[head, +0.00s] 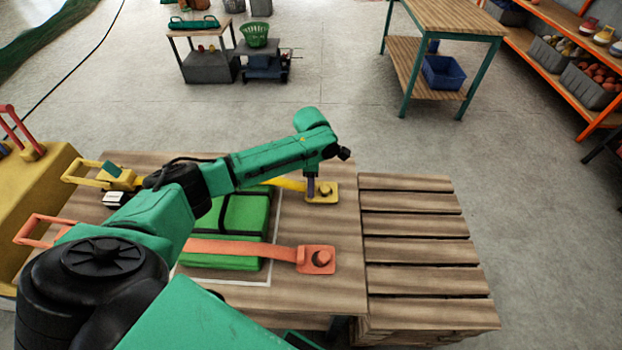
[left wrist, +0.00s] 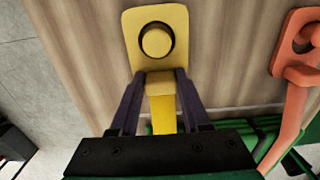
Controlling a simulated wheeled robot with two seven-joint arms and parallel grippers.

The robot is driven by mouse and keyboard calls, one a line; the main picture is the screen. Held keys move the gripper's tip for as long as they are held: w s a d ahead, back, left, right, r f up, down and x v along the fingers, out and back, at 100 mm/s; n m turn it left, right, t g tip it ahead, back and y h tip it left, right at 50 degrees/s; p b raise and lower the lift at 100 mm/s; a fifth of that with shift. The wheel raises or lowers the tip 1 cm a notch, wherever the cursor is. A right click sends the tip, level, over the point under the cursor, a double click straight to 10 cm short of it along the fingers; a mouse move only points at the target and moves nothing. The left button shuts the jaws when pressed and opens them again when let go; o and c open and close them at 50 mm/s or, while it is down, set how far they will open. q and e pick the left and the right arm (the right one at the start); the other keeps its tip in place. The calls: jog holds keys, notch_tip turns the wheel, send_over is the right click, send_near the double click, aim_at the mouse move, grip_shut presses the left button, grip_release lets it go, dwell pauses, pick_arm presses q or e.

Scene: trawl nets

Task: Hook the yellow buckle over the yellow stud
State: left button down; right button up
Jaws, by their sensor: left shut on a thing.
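The yellow buckle (left wrist: 134,20) is a flat plate with a round hole, at the end of a yellow strap (left wrist: 165,119). The round yellow stud (left wrist: 157,41) shows inside the hole, with a dark gap around it. I cannot tell how high the plate sits on the stud. My left gripper (left wrist: 160,76) is shut on the tab of the buckle, just below the hole in the left wrist view. In the head view the buckle (head: 331,197) lies near the table's right part, with my left gripper (head: 311,193) pointing down beside the stud. My right gripper is not in view.
An orange buckle (head: 317,259) with its strap lies nearer on the wooden table (head: 340,222). A green bundle (head: 240,215) lies left of both buckles, under the straps. A slatted pallet stack (head: 415,228) adjoins the table on the right. Yellow and orange handles stand at left.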

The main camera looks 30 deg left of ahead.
pick_arm(q)
jog(key=shift+f, duration=0.25)
jog(key=shift+c, duration=1.4)
grip_release()
notch_tip(320, 180, up, 15)
jog(key=shift+f, duration=0.2)
